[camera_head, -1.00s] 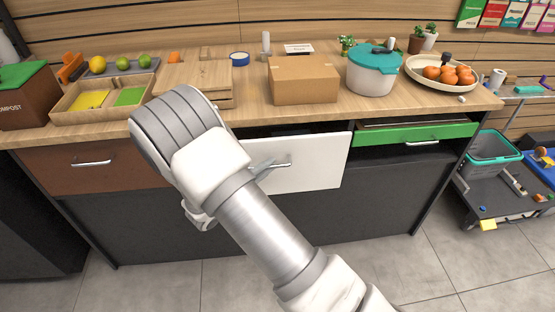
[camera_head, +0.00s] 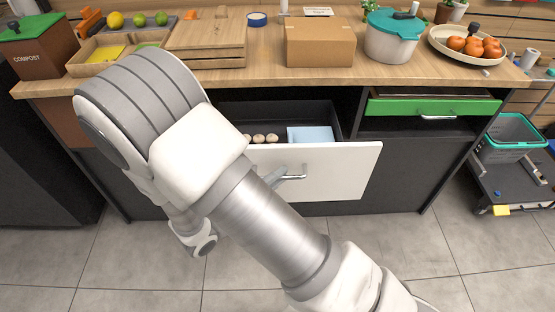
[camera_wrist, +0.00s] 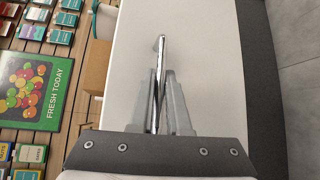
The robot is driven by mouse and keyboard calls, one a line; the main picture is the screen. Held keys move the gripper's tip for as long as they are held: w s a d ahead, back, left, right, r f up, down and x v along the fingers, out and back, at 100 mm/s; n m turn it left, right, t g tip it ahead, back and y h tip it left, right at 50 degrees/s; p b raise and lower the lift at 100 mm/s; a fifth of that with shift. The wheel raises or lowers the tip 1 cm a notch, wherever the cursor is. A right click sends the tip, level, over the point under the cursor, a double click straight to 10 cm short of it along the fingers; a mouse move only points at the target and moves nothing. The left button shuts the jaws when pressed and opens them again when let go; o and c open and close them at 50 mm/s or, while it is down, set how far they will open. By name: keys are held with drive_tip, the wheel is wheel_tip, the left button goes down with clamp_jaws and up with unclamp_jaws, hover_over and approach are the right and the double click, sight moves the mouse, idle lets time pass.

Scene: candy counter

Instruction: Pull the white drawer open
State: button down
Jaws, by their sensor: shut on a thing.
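The white drawer (camera_head: 345,165) stands pulled out from the counter in the head view, and its inside shows. Several small round pale things (camera_head: 260,139) and a light blue flat item (camera_head: 310,134) lie in it. My gripper (camera_head: 283,175) is at the drawer's metal handle (camera_head: 296,177), partly hidden by my arm. In the wrist view the two fingers (camera_wrist: 162,85) are shut on the handle (camera_wrist: 161,50), with the white drawer front (camera_wrist: 205,50) behind. The drawer's left part is hidden by my arm.
The green drawer (camera_head: 430,106) to the right is slightly out. On the wooden counter (camera_head: 270,76) stand a cardboard box (camera_head: 320,45), a teal-lidded pot (camera_head: 392,42) and a plate of oranges (camera_head: 470,45). Grey floor (camera_head: 350,245) in front is clear.

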drive_tip(key=shift+s, duration=2.1)
drive_tip(key=c, duration=0.9)
unclamp_jaws()
drive_tip(key=p+v, duration=0.2)
drive_tip(key=v, duration=1.5)
drive_tip(key=shift+s+a, duration=0.15)
drive_tip(key=shift+s, duration=0.05)
drive_tip(key=shift+w+r, duration=0.1)
